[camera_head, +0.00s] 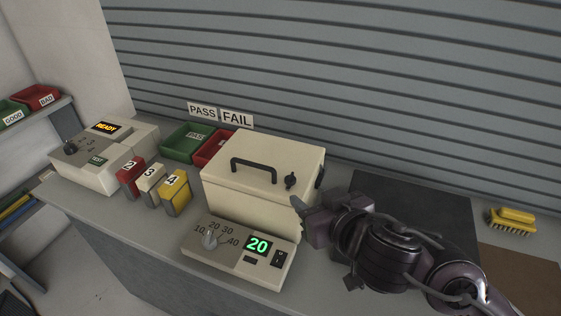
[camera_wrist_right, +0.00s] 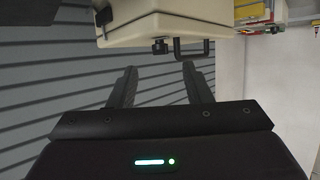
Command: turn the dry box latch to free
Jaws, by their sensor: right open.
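The dry box (camera_head: 262,178) is a cream box with a black handle (camera_head: 254,168) on its lid. My left gripper is not in view.
A control unit (camera_head: 238,252) reading 20 stands in front of the box. Numbered blocks (camera_head: 152,182), a READY device (camera_head: 103,155) and green (camera_head: 186,142) and red bins stand left. A dark mat (camera_head: 415,208) and yellow brush (camera_head: 512,220) lie right.

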